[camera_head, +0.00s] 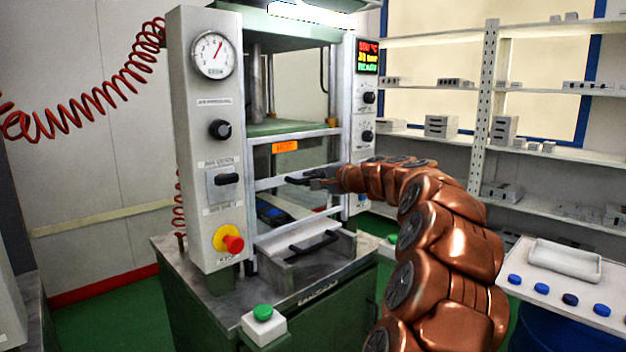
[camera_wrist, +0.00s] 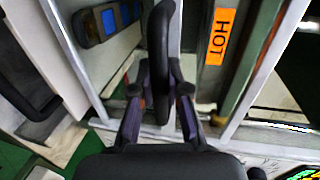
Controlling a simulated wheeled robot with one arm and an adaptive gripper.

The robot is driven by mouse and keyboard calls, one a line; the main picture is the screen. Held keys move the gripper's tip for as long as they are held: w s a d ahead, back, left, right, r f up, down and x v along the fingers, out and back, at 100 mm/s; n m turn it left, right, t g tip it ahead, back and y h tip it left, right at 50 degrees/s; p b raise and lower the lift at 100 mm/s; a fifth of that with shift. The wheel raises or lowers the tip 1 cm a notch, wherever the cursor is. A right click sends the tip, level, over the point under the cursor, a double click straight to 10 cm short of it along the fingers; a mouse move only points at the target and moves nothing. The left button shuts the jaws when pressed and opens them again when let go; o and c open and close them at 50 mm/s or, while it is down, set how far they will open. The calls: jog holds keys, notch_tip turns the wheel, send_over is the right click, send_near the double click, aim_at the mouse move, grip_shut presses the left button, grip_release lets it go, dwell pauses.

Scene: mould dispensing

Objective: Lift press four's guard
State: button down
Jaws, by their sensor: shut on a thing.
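The press (camera_head: 205,150) stands in the middle of the head view, with a metal-framed guard (camera_head: 265,184) across its front opening. An orange label hangs above the guard's lower bar; in the wrist view the label (camera_wrist: 222,37) reads HOT. A black bar handle (camera_head: 300,179) sits on the guard's lower bar. My gripper (camera_head: 322,184) reaches it from the right. In the wrist view the handle (camera_wrist: 161,40) runs between my two fingers (camera_wrist: 160,95), which are closed on it. I cannot read a number on the press.
Below the guard, a metal block with a black handle (camera_head: 314,242) sits on the press bed. A red emergency button (camera_head: 232,243) and a green button (camera_head: 262,312) are at the front. Shelves (camera_head: 455,90) stand behind right, and a tray (camera_head: 564,262) with blue caps lies at right.

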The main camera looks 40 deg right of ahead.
notch_tip(320, 180, up, 24)
jog(key=p, duration=1.5)
jog(key=c, duration=1.1)
grip_release()
jog(key=shift+c, duration=0.2)
jog(key=v, duration=1.2)
jog(key=shift+r, duration=0.1)
